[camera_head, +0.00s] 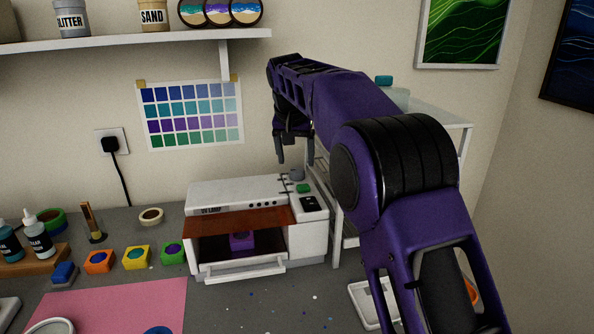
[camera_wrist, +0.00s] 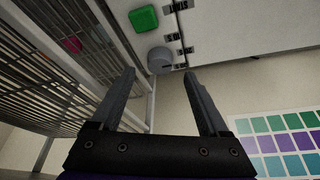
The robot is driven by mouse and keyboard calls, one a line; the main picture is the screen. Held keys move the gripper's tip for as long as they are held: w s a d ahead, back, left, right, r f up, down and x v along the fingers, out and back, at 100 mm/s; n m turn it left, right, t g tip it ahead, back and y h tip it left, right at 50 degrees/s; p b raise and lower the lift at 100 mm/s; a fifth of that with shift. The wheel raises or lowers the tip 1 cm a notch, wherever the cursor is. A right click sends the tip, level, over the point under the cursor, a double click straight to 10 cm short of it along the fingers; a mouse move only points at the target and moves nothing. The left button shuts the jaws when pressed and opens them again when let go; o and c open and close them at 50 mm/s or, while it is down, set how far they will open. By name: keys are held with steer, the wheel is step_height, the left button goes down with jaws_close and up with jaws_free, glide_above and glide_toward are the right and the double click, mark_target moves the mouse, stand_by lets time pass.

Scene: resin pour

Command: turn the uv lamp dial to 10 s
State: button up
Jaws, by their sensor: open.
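The UV lamp (camera_head: 238,209) is a white box on the grey bench, with "UV LAMP" on its front. Its grey round dial (camera_head: 297,174) sits at the back right of its top, beside small dark labels. My gripper (camera_head: 294,152) is open and empty above the dial. In the wrist view its two fingers (camera_wrist: 159,74) point toward the dial, which appears between the fingertips, apart from them.
A green button (camera_head: 304,188) and a dark panel (camera_head: 311,204) lie in front of the dial. A purple block (camera_head: 242,241) sits inside the lamp under an amber shield (camera_head: 240,217). A white wire rack (camera_wrist: 55,55) stands close beside the lamp. The wall is behind.

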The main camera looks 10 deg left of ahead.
mark_target(297, 170)
steer(key=shift+x, duration=2)
jaws_close()
